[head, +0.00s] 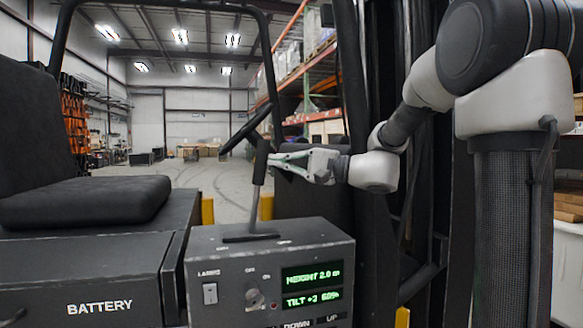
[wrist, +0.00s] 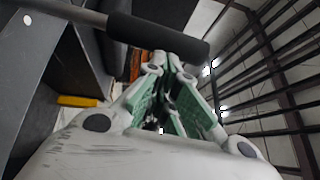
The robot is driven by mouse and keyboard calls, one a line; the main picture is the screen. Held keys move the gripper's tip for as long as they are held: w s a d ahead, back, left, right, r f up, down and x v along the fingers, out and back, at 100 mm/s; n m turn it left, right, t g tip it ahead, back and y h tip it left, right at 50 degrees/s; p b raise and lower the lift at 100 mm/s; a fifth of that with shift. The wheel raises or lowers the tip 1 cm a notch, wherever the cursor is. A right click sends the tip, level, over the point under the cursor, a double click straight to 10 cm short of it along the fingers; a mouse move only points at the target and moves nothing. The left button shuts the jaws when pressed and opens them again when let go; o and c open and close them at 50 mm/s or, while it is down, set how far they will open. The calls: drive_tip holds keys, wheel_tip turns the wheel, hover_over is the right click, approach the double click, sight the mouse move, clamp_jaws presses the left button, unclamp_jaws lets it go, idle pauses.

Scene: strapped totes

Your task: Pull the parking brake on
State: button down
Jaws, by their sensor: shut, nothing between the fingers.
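The brake lever stands up from a slot in the top of the grey console, with a thin metal rod and a black grip (head: 262,161). It is close to upright, its top leaning slightly right. My gripper (head: 274,158) is at the right side of the grip, at about its height. In the wrist view the black grip (wrist: 158,36) crosses in front of my fingertips (wrist: 168,58), which come together just at its edge. My fingers are shut with nothing between them. Whether they touch the grip I cannot tell. The lettering by the slot is too small to read.
The console (head: 215,262) carries a lamp switch (head: 210,293), a knob or key switch (head: 254,299) and a green-lit display (head: 312,285). A steering wheel (head: 246,131) is behind the lever. A black seat (head: 85,200) is at left, and a dark mast post (head: 352,90) stands at right.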

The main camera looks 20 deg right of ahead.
drive_tip(key=a+r+n+g+h, duration=0.1)
drive_tip(key=a+n+h, duration=0.1)
drive_tip(key=a, duration=0.8)
drive_tip(key=shift+r+g+h, duration=0.2)
drive_tip(key=shift+g+h, duration=0.2)
drive_tip(key=shift+h, duration=0.2)
